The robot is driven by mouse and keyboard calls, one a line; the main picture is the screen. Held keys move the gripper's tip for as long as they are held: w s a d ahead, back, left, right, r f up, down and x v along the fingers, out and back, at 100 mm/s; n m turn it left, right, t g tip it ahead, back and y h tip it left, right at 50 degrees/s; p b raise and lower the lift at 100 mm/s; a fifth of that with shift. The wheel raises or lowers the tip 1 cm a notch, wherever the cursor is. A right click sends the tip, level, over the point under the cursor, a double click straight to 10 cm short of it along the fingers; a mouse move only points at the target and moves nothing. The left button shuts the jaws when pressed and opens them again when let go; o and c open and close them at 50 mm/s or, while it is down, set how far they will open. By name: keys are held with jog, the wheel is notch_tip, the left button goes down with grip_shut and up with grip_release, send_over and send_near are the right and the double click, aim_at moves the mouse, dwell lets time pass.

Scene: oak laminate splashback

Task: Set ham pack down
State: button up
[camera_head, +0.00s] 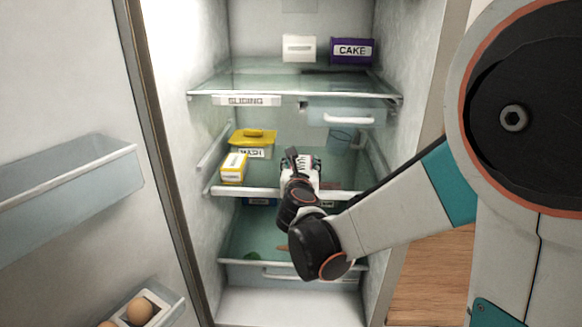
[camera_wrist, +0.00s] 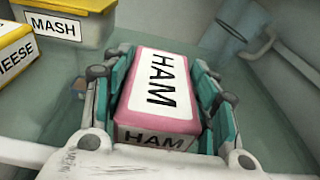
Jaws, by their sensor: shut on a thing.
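The ham pack (camera_wrist: 160,85) is a pink box with white HAM labels, seen in the wrist view between the teal-padded fingers. My gripper (camera_wrist: 165,90) is shut on it, with a finger along each side. In the head view my gripper (camera_head: 299,165) reaches into the open fridge at the middle glass shelf (camera_head: 262,191). The pack is mostly hidden there by my wrist. I cannot tell whether the pack's underside touches the shelf.
A yellow-lidded MASH tub (camera_head: 253,146) and a yellow-and-white CHEESE box (camera_head: 233,168) stand left of my gripper. A clear glass-like container (camera_wrist: 231,31) is at the back right. The shelf's front rail (camera_wrist: 25,152) crosses below. An upper shelf (camera_head: 290,85) hangs above.

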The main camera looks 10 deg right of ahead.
jog(key=shift+w+f, duration=0.2)
jog(key=shift+f, duration=0.05)
jog(key=shift+s+r, duration=0.1)
jog(key=o, duration=0.7)
jog(key=shift+f, duration=0.2)
jog(key=o, duration=0.5)
jog(key=shift+r, duration=0.1)
